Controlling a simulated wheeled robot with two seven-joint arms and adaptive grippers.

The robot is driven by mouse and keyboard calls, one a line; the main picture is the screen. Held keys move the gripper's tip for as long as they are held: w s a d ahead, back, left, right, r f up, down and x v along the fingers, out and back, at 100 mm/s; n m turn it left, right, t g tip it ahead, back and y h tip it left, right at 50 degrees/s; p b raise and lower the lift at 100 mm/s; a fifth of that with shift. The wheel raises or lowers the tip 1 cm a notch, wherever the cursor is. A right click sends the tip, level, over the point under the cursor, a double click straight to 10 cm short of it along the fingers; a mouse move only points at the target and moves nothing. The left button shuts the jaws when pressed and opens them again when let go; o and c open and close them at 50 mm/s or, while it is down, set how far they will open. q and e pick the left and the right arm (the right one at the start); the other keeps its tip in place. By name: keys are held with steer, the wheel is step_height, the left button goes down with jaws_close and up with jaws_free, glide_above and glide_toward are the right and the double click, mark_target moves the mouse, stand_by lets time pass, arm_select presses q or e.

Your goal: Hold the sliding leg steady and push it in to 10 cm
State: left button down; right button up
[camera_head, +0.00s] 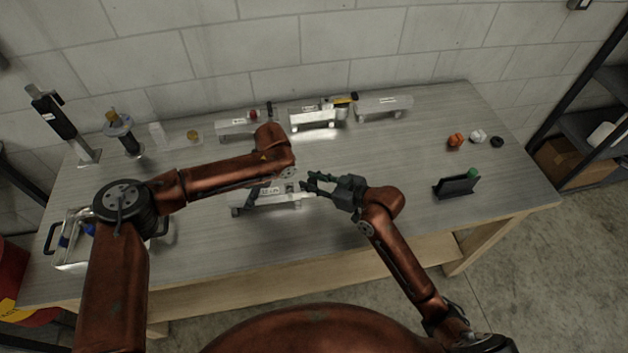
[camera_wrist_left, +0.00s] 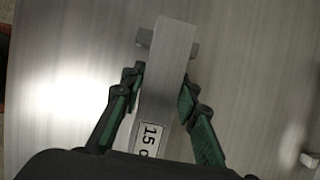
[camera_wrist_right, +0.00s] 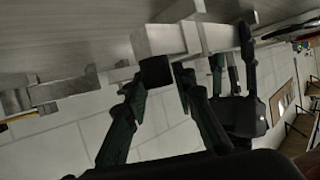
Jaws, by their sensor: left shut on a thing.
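The aluminium sliding leg (camera_head: 284,201) lies on the table near the middle. A white label on it reads "15 c" with the rest cut off in the left wrist view. My left gripper (camera_wrist_left: 160,88) has one finger on each side of the metal bar (camera_wrist_left: 165,60) and is shut on it. My right gripper (camera_head: 309,183) is at the right end of the leg with its fingers apart. In the right wrist view a dark square end piece (camera_wrist_right: 155,71) of the bar shows between its fingertips; contact cannot be told.
Several similar metal pieces (camera_head: 384,105) stand along the back of the table. A black stand (camera_head: 456,187) and small round parts (camera_head: 455,140) are at the right. The front middle is clear.

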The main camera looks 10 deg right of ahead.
steer(key=o, duration=0.4)
steer(key=shift+c, duration=0.2)
steer(key=shift+d, duration=0.1)
steer(key=v, duration=1.2)
